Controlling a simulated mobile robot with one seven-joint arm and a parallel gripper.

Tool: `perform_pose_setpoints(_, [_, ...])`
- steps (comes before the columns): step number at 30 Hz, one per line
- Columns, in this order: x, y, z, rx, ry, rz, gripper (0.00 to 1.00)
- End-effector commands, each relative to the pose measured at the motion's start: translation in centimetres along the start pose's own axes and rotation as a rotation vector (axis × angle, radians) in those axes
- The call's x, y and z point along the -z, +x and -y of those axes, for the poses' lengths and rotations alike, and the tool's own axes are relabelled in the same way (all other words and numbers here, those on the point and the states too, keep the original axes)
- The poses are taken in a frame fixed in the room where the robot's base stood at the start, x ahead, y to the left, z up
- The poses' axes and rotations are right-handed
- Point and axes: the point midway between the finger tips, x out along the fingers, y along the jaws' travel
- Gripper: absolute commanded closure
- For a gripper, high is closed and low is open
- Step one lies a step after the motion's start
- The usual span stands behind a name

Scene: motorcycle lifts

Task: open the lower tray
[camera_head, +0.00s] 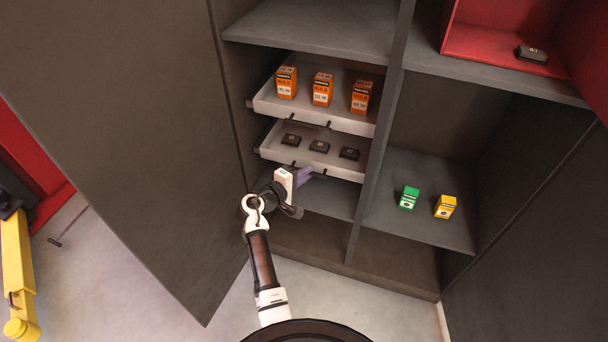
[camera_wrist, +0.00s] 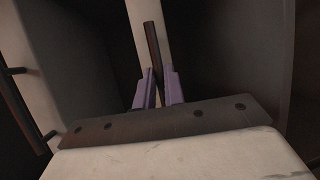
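The lower tray (camera_head: 308,159) is a pale, shallow tray in the left bay of the grey cabinet, with several small black boxes (camera_head: 319,146) in it. My gripper (camera_head: 304,177) is at the middle of its front. In the wrist view, the tray's front shows as a pale strip (camera_wrist: 139,12) with a dark bar handle (camera_wrist: 152,45). The two purple fingers of my gripper (camera_wrist: 159,75) stand close together, one on each side of the handle's near end, and look shut on it. The actual contact is partly hidden. How far the tray is out is hard to tell.
An upper tray (camera_head: 310,115) with three orange bulb boxes (camera_head: 323,89) sits just above. A large grey cabinet door (camera_head: 130,130) stands open at left. The upright divider (camera_head: 378,130) is close on the right. Green (camera_head: 408,197) and yellow (camera_head: 445,207) boxes stand on the right shelf.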

Motion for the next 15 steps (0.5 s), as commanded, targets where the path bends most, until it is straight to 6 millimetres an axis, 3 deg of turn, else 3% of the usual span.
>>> perform_pose_setpoints(10, [0.0,-0.1,0.0,0.0,0.0,0.0,1.0])
perform_pose_setpoints(15, [-0.5,-1.1,0.2,0.001,-0.002,0.0,1.0])
